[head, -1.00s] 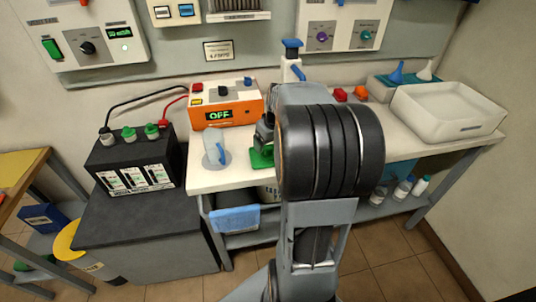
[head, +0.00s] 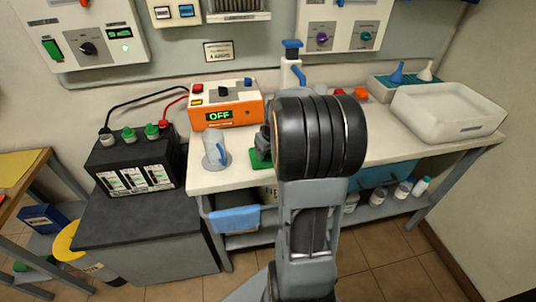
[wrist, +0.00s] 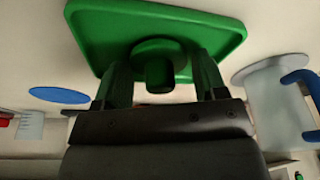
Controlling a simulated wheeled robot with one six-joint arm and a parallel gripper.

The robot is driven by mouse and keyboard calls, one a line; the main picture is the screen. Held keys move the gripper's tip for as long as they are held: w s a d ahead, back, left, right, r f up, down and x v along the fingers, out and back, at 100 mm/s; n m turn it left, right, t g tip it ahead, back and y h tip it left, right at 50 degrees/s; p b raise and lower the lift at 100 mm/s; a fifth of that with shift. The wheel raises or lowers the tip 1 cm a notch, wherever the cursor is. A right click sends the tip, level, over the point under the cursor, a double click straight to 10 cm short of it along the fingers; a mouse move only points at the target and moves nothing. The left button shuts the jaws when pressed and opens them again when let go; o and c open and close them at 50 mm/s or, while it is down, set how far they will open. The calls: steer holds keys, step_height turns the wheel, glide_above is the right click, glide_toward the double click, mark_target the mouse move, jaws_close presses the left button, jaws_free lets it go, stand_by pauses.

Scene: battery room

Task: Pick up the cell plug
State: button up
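The cell plug (wrist: 158,70) is a green round cap with a darker stub. It shows in the wrist view against the green square tray (wrist: 95,30). My gripper (wrist: 162,82) has its two fingers apart, one on each side of the plug, close to its rim. I cannot tell whether they touch it. In the head view the green tray (head: 257,161) lies on the bench, and my arm hides the plug and most of the gripper.
A clear jug with a blue handle (head: 215,150) stands just left of the tray. The orange charger (head: 226,104) is behind it. A black battery (head: 135,163) with green caps stands at the left. A white basin (head: 448,112) is at the right.

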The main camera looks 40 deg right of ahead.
steer(key=c, duration=0.5)
steer(key=shift+r, duration=0.1)
steer(key=shift+c, duration=0.2)
